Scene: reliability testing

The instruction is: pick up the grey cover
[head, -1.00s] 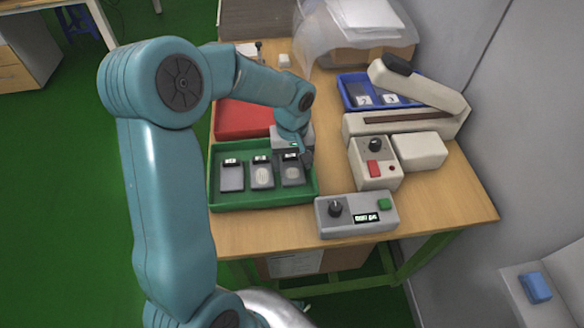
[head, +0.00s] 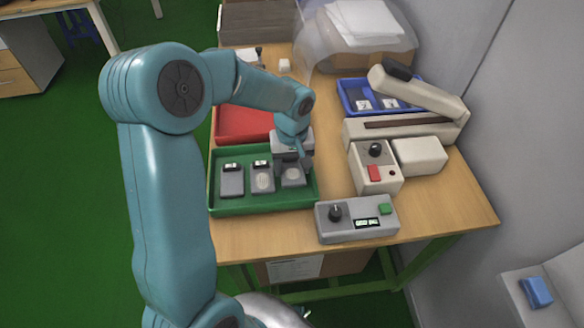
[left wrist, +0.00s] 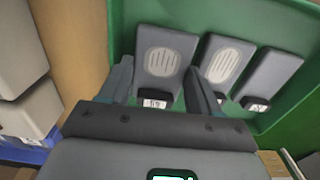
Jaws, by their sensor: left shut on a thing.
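Three grey covers lie in a row in the green tray (head: 225,208): a left one (head: 232,182), a middle one (head: 263,180) and a right one (head: 292,177). My left gripper (head: 297,160) is down at the far end of the right cover and shut on it. In the left wrist view this held cover (left wrist: 168,48), with a pale ribbed oval and a small label at its near end, sits between the fingers (left wrist: 160,85). The other two covers lie to its right there, also with labels. My right gripper is not in view.
A red tray (head: 243,122) is behind the green tray. A grey control box (head: 355,218) stands at the front right, close to the green tray. A beige box with a red button (head: 374,170) and a blue tray (head: 350,98) are further right.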

